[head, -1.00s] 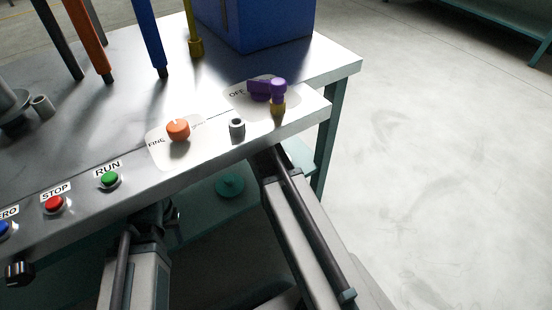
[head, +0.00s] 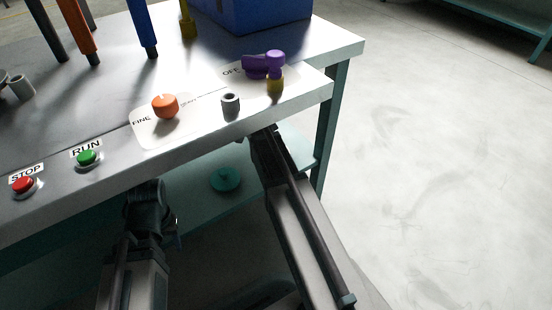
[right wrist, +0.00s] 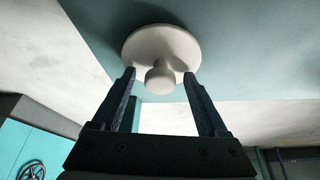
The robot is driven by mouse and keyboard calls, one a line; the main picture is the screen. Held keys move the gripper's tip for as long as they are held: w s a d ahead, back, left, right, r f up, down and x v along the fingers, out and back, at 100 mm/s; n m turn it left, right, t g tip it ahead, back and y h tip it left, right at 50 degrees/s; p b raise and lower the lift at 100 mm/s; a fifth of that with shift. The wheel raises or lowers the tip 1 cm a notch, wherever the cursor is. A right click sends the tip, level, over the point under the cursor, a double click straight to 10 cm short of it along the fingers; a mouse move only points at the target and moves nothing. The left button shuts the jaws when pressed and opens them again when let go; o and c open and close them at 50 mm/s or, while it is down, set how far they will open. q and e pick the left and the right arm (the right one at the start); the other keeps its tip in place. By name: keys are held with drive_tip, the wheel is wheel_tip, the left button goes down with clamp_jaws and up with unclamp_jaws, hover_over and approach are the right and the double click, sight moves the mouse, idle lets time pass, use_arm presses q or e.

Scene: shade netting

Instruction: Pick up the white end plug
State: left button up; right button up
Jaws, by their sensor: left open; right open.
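The white end plug (right wrist: 161,50) shows in the right wrist view as a pale round disc with a short knob, against a teal surface. My right gripper (right wrist: 160,78) is open, its two fingers on either side of the knob with gaps visible. I cannot make out a white plug in the head view; my right arm and the table edge cover part of the lower shelf. My left gripper (head: 150,192) is open and empty below the table's front edge, its fingers hard to make out.
The worktop (head: 190,85) carries a green RUN button (head: 87,158), a red STOP button (head: 23,185), an orange knob (head: 165,105), a purple lever (head: 262,66) and a blue box (head: 262,15). A teal disc (head: 226,180) lies on the lower shelf (head: 195,196).

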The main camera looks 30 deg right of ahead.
clamp_jaws()
idle(0.4)
drive_tip(key=shift+r, duration=0.15)
drive_tip(key=shift+r+p, duration=0.55)
drive_tip(key=shift+p, duration=0.25)
wheel_tip(320, 180, up, 3)
drive_tip(key=p, duration=0.3)
drive_tip(key=shift+f, duration=0.1)
drive_tip(key=s+a, duration=1)
drive_tip(key=s, duration=0.2)
drive_tip(key=shift+a+r+p, duration=0.2)
drive_tip(key=shift+r+p, duration=0.15)
drive_tip(key=shift+r, duration=0.1)
drive_tip(key=shift+s, duration=0.1)
